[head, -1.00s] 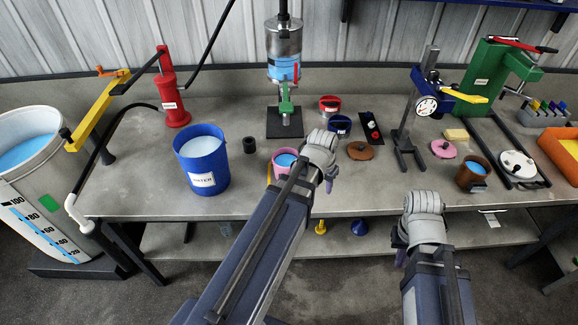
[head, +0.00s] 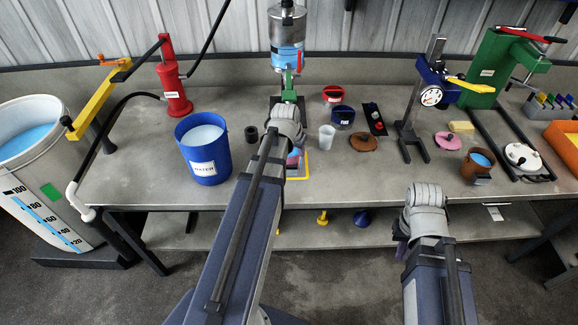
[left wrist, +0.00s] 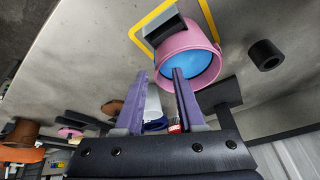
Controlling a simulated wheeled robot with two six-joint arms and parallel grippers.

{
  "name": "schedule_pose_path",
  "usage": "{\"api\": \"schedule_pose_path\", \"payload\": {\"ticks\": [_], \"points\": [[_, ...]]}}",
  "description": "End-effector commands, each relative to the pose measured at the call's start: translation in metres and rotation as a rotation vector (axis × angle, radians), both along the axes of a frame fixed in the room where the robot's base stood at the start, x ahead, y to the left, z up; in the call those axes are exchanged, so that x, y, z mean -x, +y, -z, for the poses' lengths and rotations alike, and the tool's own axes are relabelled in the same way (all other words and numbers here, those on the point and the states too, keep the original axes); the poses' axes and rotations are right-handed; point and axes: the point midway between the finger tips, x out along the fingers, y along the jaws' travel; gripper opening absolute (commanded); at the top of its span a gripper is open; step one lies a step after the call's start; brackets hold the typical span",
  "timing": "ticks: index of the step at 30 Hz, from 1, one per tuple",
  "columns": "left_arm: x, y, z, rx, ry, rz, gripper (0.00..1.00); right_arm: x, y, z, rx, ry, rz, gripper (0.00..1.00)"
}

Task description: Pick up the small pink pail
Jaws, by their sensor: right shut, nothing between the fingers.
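The small pink pail (left wrist: 198,40) holds blue liquid and stands on a yellow-outlined square (left wrist: 141,22) on the bench. In the head view, my left wrist and arm hide most of the pail. In the left wrist view, my left gripper (left wrist: 160,73) has its two purple fingers apart. Its fingertips are close to the pail's rim, and I cannot tell whether they touch it. A dark block (left wrist: 166,32) overlaps the pail in this view. My right gripper (head: 402,249) is shut and empty in front of the bench, with its fingers mostly hidden.
A blue water bucket (head: 203,152) stands left of the pail, with a small black cylinder (head: 251,134) between them. A whitish cup (head: 327,138) is right of the pail. The disperser column (head: 287,50) stands behind. Brown and pink lids lie further right.

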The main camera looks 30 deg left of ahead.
Motion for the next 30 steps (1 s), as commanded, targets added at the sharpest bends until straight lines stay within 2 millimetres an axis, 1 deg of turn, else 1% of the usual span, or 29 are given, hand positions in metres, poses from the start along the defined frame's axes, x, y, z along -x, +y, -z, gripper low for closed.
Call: {"api": "schedule_pose_path", "payload": {"ticks": [1, 3, 10, 14, 17, 25, 27, 30], "points": [[-0.004, 0.001, 0.014, 0.000, 0.000, 0.000, 0.38, 0.000, 0.000, 0.014, 0.000, 0.000, 0.000, 0.00], [-0.007, 0.001, 0.019, 0.000, 0.000, 0.000, 0.38, 0.000, 0.000, 0.019, 0.000, 0.000, 0.000, 0.00], [-0.008, 0.001, 0.020, 0.000, 0.000, 0.000, 0.38, 0.000, 0.000, 0.020, 0.000, 0.000, 0.000, 0.00], [-0.010, 0.002, 0.026, 0.000, 0.000, 0.000, 0.38, 0.000, 0.000, 0.026, 0.000, 0.000, 0.000, 0.00], [-0.014, 0.002, 0.035, 0.000, 0.000, 0.000, 0.38, 0.000, 0.000, 0.035, 0.000, 0.000, 0.000, 0.00], [-0.027, 0.005, 0.070, 0.000, 0.000, 0.001, 0.38, 0.000, 0.000, 0.070, 0.000, 0.000, 0.000, 0.00], [-0.030, 0.005, 0.075, 0.000, 0.000, 0.001, 0.38, 0.000, 0.000, 0.075, 0.000, 0.000, 0.000, 0.00], [-0.031, 0.005, 0.077, 0.000, 0.000, 0.000, 0.38, 0.000, 0.000, 0.077, 0.000, 0.000, 0.000, 0.00]]}}
